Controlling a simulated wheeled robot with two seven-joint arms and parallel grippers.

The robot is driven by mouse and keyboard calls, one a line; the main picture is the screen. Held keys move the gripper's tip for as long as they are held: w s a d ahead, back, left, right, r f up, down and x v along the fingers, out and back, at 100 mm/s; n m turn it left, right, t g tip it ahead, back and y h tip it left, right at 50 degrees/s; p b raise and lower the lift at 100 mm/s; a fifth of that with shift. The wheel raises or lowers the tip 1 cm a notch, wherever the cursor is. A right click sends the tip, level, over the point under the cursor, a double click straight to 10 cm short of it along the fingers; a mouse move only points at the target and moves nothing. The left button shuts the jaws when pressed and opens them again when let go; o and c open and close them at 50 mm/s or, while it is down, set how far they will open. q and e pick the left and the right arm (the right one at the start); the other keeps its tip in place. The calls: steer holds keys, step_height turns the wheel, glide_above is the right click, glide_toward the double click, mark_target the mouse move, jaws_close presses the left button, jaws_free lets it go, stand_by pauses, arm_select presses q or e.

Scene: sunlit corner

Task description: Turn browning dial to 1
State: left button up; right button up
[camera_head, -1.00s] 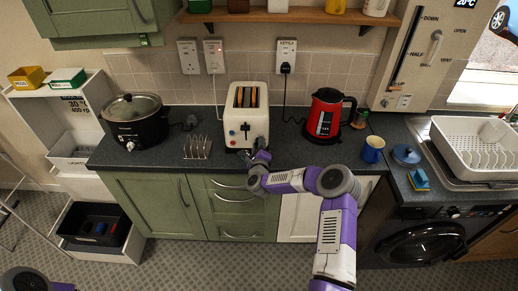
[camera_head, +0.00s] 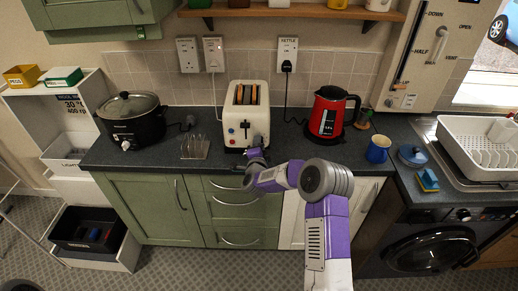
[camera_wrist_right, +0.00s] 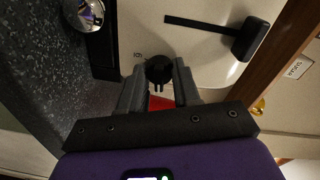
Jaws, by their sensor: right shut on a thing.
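The cream toaster (camera_head: 240,122) stands on the dark worktop with bread showing in its slots. It also fills the upper part of the right wrist view (camera_wrist_right: 200,65). The round black browning dial (camera_wrist_right: 158,70) is on its front face. My right gripper (camera_wrist_right: 158,82) is shut on the dial, with one finger at each side. In the head view my right gripper (camera_head: 256,153) is at the lower right of the toaster's front and hides the dial. The dial's setting cannot be read. The toaster's black lever (camera_wrist_right: 250,38) shows at upper right in the wrist view. My left gripper is not in view.
A metal toast rack (camera_head: 195,147) stands left of the toaster, with a black slow cooker (camera_head: 132,120) beyond it. A red kettle (camera_head: 328,115) and a blue mug (camera_head: 378,149) stand to the right. A shelf (camera_head: 290,12) runs above.

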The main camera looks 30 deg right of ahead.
steer(key=n+b, duration=0.2)
steer(key=n, duration=0.2)
steer(key=shift+f, duration=0.1)
steer(key=n+b, duration=0.1)
steer(key=n, duration=0.3)
steer(key=shift+h, duration=0.4)
steer(key=n+b, duration=0.1)
steer(key=n, duration=0.2)
steer(key=shift+n, duration=2.5)
steer(key=o, duration=1.1)
steer(key=shift+c, duration=0.2)
